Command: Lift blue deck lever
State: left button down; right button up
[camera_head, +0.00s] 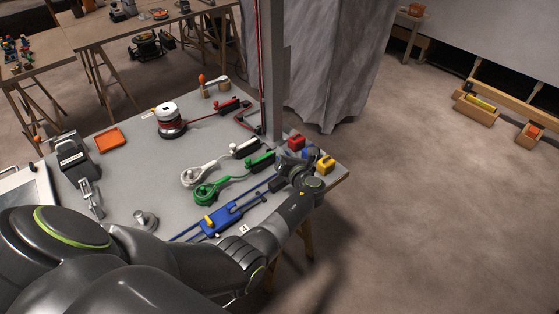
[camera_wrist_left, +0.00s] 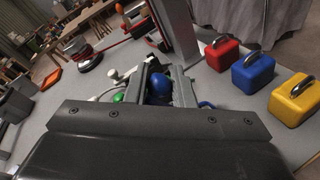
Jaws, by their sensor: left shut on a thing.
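My left gripper (camera_head: 284,181) is low over the right end of the grey bench. In the left wrist view its two fingers (camera_wrist_left: 161,82) are closed around a rounded blue part (camera_wrist_left: 158,88), which I take to be the blue deck lever. The fingers hide most of it. My right gripper is not in view.
A blue railed fixture (camera_head: 222,217) is nearer. Red (camera_wrist_left: 222,54), blue (camera_wrist_left: 253,72) and yellow (camera_wrist_left: 295,98) handled blocks stand to the right. A grey post (camera_head: 272,70) rises behind.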

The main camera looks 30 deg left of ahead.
pick_arm(q)
jog(key=shift+w+d+r+b, duration=0.15)
jog(key=shift+w+d, duration=0.05)
jog(key=shift+w, duration=0.2)
jog(key=shift+w+d+r+b, duration=0.1)
jog(key=shift+w+d+b, duration=0.05)
jog(key=shift+w, duration=0.35)
jog(key=shift+d, duration=0.1)
jog(key=shift+f, duration=0.1)
jog(key=c, duration=1.6)
grip_release()
jog(key=shift+c, duration=0.2)
jog(key=o, duration=0.3)
jog(key=shift+w+f, duration=0.2)
jog(key=shift+o, duration=0.2)
jog(key=shift+s+r, duration=0.1)
